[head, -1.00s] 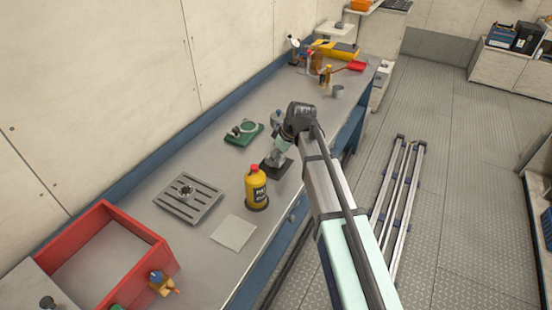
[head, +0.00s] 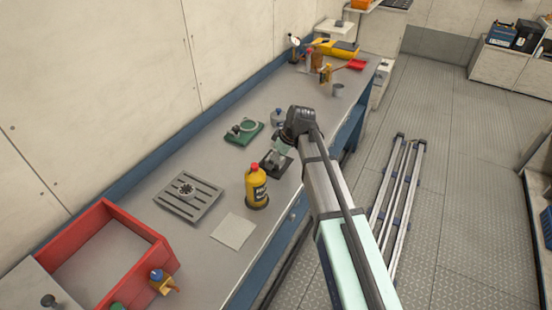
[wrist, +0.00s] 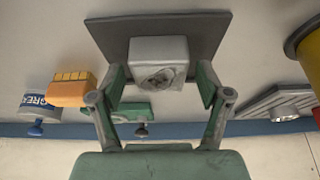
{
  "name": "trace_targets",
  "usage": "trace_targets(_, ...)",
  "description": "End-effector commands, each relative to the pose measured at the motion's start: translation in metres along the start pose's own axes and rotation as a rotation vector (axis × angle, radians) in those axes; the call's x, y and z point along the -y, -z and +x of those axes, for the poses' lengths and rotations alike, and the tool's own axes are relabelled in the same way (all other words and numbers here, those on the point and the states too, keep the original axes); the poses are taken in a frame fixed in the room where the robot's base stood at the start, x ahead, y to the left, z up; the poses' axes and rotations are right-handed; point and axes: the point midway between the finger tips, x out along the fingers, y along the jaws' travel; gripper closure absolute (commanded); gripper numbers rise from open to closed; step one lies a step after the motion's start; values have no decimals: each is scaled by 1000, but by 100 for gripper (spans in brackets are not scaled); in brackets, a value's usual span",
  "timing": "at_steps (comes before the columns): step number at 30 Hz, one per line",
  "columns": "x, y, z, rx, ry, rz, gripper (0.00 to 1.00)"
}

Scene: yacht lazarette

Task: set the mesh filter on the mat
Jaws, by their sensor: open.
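A pale grey block with a dark round patch on its face (wrist: 158,62), seemingly the mesh filter, is between my fingers in the wrist view. It overlaps a dark square plate (wrist: 215,25), which seems to be the mat. In the head view this dark plate (head: 270,165) lies behind the yellow bottle, partly covered by my gripper (head: 281,152). In the wrist view my gripper (wrist: 160,90) is open, with a finger on each side of the block and visible gaps. The head view mostly hides the block. I cannot tell whether it rests on the plate.
The yellow bottle (head: 256,187) stands close to the dark plate. A pale square sheet (head: 233,231), a slotted grey tray (head: 203,205), a green fixture (head: 243,133) and a red bin (head: 150,240) are on the bench. Bare bench lies between them.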

Motion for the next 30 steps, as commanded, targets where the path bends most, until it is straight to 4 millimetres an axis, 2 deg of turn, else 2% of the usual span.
trace_targets(5, 0, 0, -14, -1, -2, 0, 23)
trace_targets(21, 0, 0, -103, -1, -2, 0, 23)
trace_targets(25, 0, 1, -115, -1, -1, 0, 23)
trace_targets(30, 0, 0, -121, 0, 0, 0, 23)
